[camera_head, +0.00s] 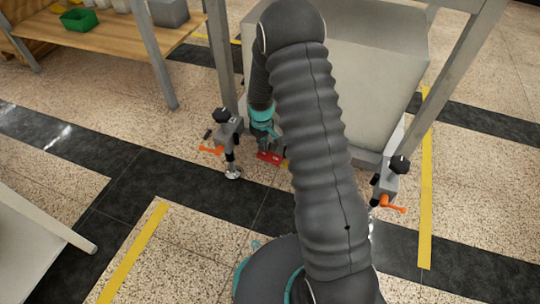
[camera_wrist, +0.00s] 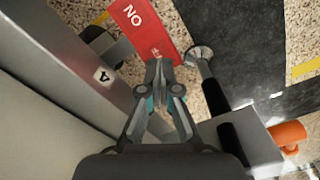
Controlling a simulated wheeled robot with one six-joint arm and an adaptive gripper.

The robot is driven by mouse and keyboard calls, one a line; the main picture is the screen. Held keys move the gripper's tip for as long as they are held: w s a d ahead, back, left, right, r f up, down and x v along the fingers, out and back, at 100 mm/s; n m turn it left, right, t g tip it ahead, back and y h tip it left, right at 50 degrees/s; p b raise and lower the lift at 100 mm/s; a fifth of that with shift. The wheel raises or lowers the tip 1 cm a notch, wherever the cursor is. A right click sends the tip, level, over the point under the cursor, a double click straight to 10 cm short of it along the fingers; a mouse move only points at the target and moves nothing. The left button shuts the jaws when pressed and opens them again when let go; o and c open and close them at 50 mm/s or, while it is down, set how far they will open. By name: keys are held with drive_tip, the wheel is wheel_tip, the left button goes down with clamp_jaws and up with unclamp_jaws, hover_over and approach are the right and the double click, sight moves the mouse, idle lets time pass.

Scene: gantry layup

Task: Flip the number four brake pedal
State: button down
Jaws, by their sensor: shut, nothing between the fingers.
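The brake pedal is a red plate (camera_wrist: 147,32) at the top middle of the wrist view. Its white letters read as "NO" there, or "ON" if seen upside down. In the head view the red pedal (camera_head: 268,158) is low at the leg of the gantry. My gripper (camera_wrist: 160,64) is shut and empty, its fingertips overlapping the pedal's near edge; I cannot tell whether they touch. In the head view my gripper (camera_head: 265,145) is just above the pedal, partly hidden.
A levelling foot (camera_wrist: 200,54) stands right of the pedal. An orange handle (camera_wrist: 288,134) is at lower right. In the head view another orange handle (camera_head: 391,204) is right of my arm. A wooden table with a green bin (camera_head: 78,20) stands upper left.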

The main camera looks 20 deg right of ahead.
sight(263, 154)
drive_tip(key=shift+f+b, duration=0.75)
drive_tip(key=shift+f, duration=0.6)
idle(0.8)
drive_tip(key=shift+r+p, duration=2.1)
drive_tip(key=shift+r, duration=1.5)
drive_tip(key=shift+s, duration=0.2)
drive_tip(key=s+r+m+t+p, duration=0.1)
drive_tip(key=s+r+t+p, duration=0.1)
drive_tip(key=s+r, duration=0.8)
drive_tip(key=s+r+m+t+p, duration=0.1)
drive_tip(key=s+r+m+p, duration=0.1)
drive_tip(key=s+r, duration=0.8)
drive_tip(key=s+r+m+t+p, duration=0.1)
drive_tip(key=s+r, duration=0.9)
drive_tip(key=r, duration=1.2)
drive_tip(key=shift+r+m+t+p, duration=0.25)
drive_tip(key=shift+m+t+p, duration=0.15)
drive_tip(key=shift+t+p, duration=0.4)
